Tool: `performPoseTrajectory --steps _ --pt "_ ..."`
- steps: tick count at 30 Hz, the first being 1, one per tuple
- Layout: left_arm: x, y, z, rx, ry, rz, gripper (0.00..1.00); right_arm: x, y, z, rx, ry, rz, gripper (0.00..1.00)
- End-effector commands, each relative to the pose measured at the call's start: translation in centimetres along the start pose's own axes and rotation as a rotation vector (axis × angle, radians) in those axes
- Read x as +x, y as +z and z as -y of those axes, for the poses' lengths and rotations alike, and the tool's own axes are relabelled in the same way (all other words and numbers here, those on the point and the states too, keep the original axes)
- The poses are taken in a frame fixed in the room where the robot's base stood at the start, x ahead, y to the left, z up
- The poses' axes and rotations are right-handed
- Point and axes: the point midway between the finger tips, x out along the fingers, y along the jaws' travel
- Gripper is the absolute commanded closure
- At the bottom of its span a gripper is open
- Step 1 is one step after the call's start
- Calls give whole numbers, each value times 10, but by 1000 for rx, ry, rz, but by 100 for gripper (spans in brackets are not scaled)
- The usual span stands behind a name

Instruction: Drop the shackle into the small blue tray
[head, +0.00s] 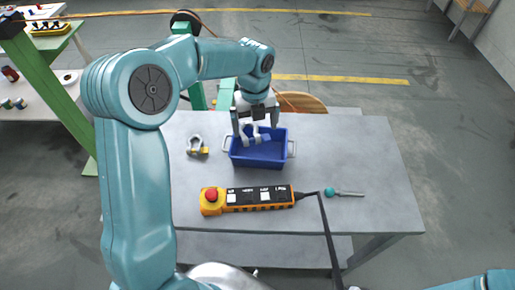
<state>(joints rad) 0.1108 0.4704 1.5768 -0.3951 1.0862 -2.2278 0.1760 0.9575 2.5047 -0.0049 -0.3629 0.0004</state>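The small blue tray (258,157) stands on the grey table, with a light handle at each end. My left gripper (256,126) is above the back part of the tray, pointing down, with its two fingers spread apart. A grey shackle (251,139) with a bluish end shows just below and between the fingers, at the tray's opening. I cannot tell whether it rests on the tray floor. Another grey shackle (195,142) with a yellow pin lies on the table left of the tray. My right gripper is out of view.
An orange control pendant (255,198) with a red button lies in front of the tray, its black cable running off the near edge. A small teal-handled tool (344,193) lies to its right. The table's right side (360,150) is clear.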

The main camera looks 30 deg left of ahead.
Motion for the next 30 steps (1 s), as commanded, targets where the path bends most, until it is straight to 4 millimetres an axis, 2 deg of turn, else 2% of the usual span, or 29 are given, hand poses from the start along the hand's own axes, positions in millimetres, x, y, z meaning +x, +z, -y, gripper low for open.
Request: performPoseTrajectory --steps 6,10,14,24,30 --pt "0 0 0 1 1 -2 0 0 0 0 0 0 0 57" --pt "-13 0 0 0 -1 1 0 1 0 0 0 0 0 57" --pt "-42 1 1 0 -4 5 0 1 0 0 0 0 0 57" --pt "-131 0 1 0 -3 2 0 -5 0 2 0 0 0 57" --pt "-158 0 0 1 -1 1 0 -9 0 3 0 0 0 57"
